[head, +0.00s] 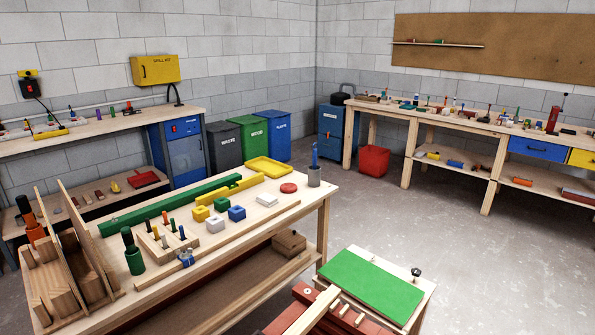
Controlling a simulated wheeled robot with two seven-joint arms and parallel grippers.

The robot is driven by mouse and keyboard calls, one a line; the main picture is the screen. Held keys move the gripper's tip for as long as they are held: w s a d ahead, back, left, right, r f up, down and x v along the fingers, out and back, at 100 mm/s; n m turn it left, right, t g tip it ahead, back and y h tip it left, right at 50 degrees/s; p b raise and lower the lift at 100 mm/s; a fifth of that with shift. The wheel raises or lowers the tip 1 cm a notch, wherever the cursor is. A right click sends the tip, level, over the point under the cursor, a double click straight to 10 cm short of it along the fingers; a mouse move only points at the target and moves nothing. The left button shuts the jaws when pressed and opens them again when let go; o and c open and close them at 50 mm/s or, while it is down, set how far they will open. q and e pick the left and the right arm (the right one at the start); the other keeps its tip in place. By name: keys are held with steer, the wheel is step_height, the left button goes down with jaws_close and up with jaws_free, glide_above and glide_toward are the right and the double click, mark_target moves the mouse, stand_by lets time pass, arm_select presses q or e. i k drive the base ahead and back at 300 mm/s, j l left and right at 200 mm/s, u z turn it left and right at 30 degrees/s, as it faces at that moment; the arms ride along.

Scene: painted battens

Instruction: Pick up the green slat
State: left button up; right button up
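The green slat (170,205) is a long, narrow bar lying flat along the far side of the near wooden workbench (262,224). It runs from the left of the bench top toward the middle. A yellow batten (236,189) lies close to its right end, on the near side. Neither of my grippers shows in the head view, so nothing is seen touching the slat.
A low table with a green board (370,284) stands in front. Open floor lies at right.

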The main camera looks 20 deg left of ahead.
mark_target(134, 218)
steer(key=u, duration=1.45)
steer(key=z, duration=2)
steer(key=k+j+z, duration=0.45)
steer(key=z, duration=0.2)
steer(key=j+u, duration=0.15)
steer(key=u, duration=2.3)
